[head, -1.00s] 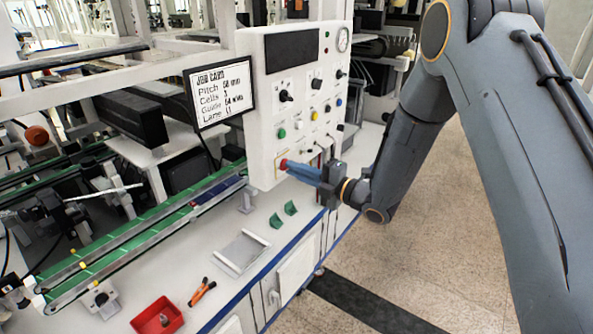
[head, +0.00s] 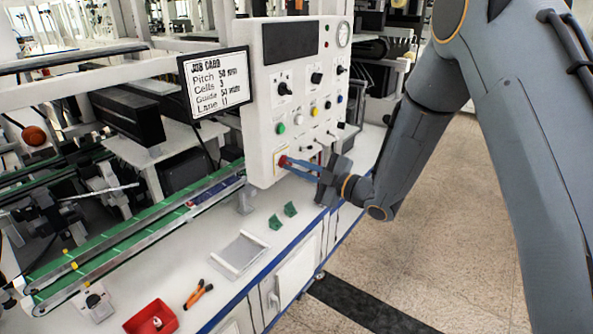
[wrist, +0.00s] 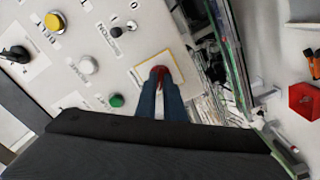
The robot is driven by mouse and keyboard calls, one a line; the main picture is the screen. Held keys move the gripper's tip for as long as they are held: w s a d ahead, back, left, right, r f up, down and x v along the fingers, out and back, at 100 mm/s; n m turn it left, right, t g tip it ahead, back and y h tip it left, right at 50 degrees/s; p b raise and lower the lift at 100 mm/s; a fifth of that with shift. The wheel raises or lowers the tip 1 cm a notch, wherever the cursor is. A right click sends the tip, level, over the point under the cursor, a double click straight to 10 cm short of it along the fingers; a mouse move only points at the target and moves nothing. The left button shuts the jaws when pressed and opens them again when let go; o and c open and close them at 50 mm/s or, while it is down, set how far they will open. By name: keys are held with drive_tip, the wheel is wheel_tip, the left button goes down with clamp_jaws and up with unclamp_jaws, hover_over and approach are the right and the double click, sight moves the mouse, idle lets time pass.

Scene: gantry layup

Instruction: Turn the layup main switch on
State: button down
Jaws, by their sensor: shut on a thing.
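The main switch is a red knob (head: 283,161) on a pale yellow-edged plate at the lower left of the white control panel (head: 262,110). My gripper (head: 288,163) has its blue fingers closed around the red knob. In the wrist view the red knob (wrist: 158,72) shows between the fingertips (wrist: 159,80), in front of its yellow-bordered plate (wrist: 150,68). The fingers hide part of the knob, and its marks cannot be read.
A green button (head: 281,128) and several other knobs and buttons sit above on the panel. A job card (head: 216,88) hangs left of it. Green clips (head: 290,209), a metal tray (head: 240,252), orange-handled pliers (head: 198,294) and a red bin (head: 152,316) lie on the bench.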

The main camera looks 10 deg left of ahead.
drive_tip(key=m+b, duration=0.1)
drive_tip(key=m, duration=0.4)
drive_tip(key=shift+m, duration=0.3)
drive_tip(key=m, duration=0.4)
drive_tip(key=shift+f+m, duration=0.1)
drive_tip(key=shift+m, duration=0.6)
drive_tip(key=c, duration=1.9)
unclamp_jaws()
drive_tip(key=shift+o, duration=0.2)
drive_tip(key=shift+d, duration=0.2)
drive_tip(key=b+v, duration=0.2)
drive_tip(key=v, duration=0.5)
drive_tip(key=shift+s+d+b, duration=0.15)
drive_tip(key=shift+b, duration=0.15)
